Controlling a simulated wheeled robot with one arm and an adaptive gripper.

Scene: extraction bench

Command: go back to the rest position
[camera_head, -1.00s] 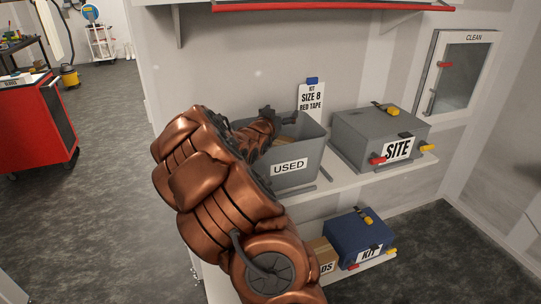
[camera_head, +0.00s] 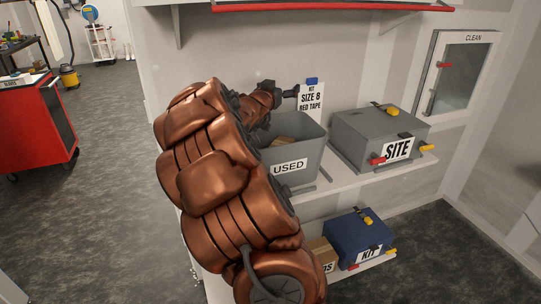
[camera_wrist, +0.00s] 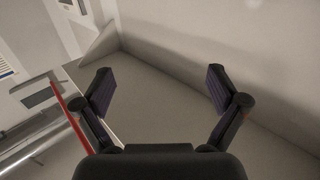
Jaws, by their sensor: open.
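My gripper (camera_wrist: 160,95) is open in the wrist view, with its two dark fingers spread and nothing between them. In the head view my gripper (camera_head: 290,92) is small and dark at the end of my copper-coloured arm. It is above the back of the grey bin marked USED (camera_head: 305,168), in front of the wall and close to the left of the card reading KIT SIZE 8 RED TAPE (camera_head: 311,98). My arm hides the bin's left side. Brown items show inside the bin.
A grey SITE box (camera_head: 375,135) stands right of the bin on the white shelf. A blue KIT box (camera_head: 352,238) and a cardboard box (camera_head: 322,250) are below. A red-edged shelf (camera_head: 335,8) hangs above. A red cart (camera_head: 35,125) stands left; the floor between is clear.

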